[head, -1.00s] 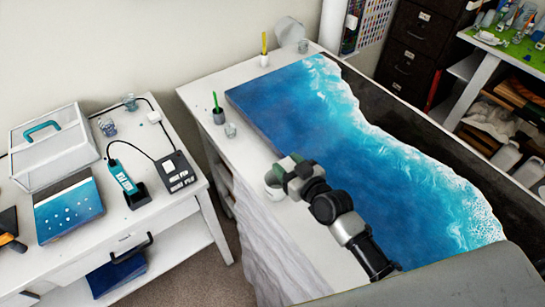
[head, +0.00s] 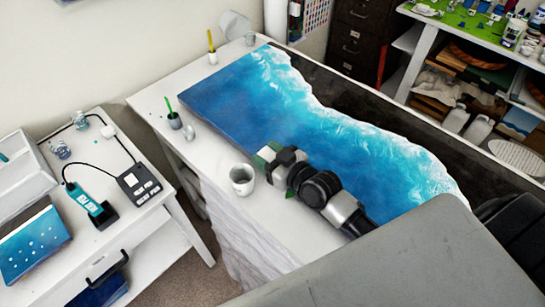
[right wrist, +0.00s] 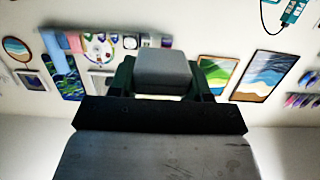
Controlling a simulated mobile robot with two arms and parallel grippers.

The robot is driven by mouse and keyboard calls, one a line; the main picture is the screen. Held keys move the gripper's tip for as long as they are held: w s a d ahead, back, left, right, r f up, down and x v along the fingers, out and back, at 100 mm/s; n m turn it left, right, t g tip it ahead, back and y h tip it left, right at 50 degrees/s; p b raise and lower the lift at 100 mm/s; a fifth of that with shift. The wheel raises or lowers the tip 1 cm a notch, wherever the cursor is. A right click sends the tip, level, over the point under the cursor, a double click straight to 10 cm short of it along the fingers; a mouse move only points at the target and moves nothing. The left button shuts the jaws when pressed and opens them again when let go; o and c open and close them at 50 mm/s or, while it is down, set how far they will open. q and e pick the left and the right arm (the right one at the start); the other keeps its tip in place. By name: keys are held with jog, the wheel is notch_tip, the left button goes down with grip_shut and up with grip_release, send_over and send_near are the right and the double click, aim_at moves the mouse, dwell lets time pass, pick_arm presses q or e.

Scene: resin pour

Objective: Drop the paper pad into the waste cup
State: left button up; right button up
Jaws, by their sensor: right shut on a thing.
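The waste cup, a white cup (head: 242,180), stands upright on the white table edge beside the blue resin panel. Its inside looks grey; I cannot make out any contents. My right gripper (head: 268,154) is just right of and behind the cup in the picture, its fingertips over the panel's near edge. In the right wrist view the fingers (right wrist: 165,80) are shut on a grey block, which I take to be the paper pad (right wrist: 165,68). In the head view the pad is barely discernible at the fingertips. My left gripper is not in view.
The blue resin panel (head: 330,130) fills most of the table. A dark pot with a green stick (head: 174,121) and a small clear cup (head: 189,132) stand at the left edge. A side table holds a teal tool in a stand (head: 90,203).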

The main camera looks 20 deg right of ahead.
jog(key=a+r+x, duration=0.1)
jog(key=x, duration=0.6)
notch_tip(320, 180, down, 6)
jog(key=b, duration=0.6)
jog(key=shift+s+a+b, duration=0.15)
jog(key=shift+b, duration=0.15)
jog(key=o, duration=1)
